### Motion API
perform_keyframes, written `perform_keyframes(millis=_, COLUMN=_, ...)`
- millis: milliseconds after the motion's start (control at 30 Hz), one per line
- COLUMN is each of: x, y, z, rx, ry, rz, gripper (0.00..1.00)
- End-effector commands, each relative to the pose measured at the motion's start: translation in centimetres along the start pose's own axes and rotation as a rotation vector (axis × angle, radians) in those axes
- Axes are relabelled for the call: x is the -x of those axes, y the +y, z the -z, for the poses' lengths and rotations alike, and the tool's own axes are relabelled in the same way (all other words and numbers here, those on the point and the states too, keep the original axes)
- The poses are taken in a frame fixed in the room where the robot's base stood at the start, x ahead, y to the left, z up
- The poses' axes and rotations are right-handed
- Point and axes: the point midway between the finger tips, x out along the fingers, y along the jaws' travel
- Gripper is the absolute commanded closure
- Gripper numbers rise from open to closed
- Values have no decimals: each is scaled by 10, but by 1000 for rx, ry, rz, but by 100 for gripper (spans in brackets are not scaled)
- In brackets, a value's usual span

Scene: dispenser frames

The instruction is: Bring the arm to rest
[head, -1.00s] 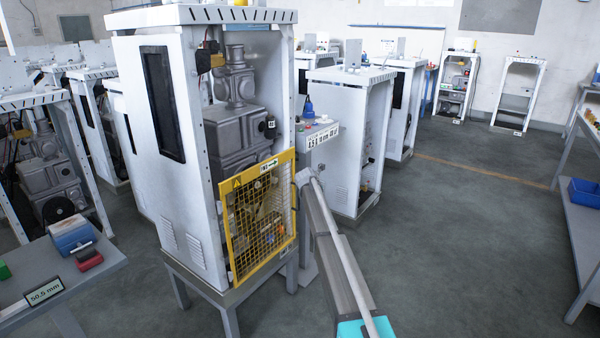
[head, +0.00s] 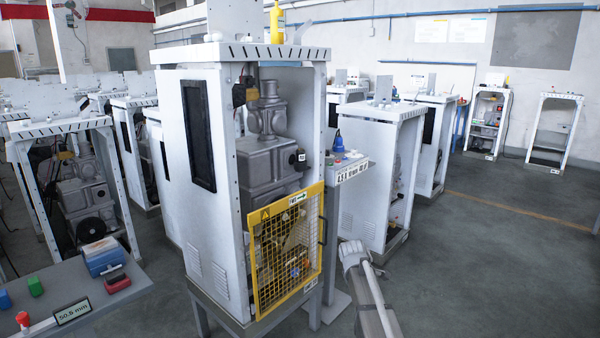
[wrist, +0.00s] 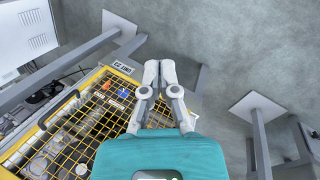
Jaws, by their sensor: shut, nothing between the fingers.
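My gripper (wrist: 160,72) shows in the wrist view beyond its teal body, with its two grey fingers together and nothing between them. It appears over or in front of the yellow mesh door (wrist: 75,125); the exact gap cannot be told. In the head view my grey arm (head: 372,300) rises from the bottom edge, right of the dispenser frame (head: 212,225). The gripper's fingers cannot be made out there. The yellow mesh door (head: 288,250) covers the lower front of that frame.
A side table (head: 130,297) with small coloured items stands at the lower left. A small stand (head: 345,178) with a label is right of the frame. Other white cabinets (head: 375,180) stand behind. Grey floor (head: 480,270) is open at the right.

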Motion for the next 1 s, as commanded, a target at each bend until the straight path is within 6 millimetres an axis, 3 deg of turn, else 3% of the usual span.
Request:
perform_keyframes(millis=33, x=6, y=-23, z=-8, rx=-69, ry=5, rz=22, gripper=100)
perform_keyframes(millis=500, x=47, y=-172, z=-53, rx=-758, ry=-24, rz=244, gripper=100)
perform_keyframes(millis=700, x=61, y=-216, z=-66, rx=-973, ry=-63, rz=316, gripper=100)
perform_keyframes(millis=1000, x=77, y=-263, z=-78, rx=-1188, ry=-119, rz=386, gripper=100)
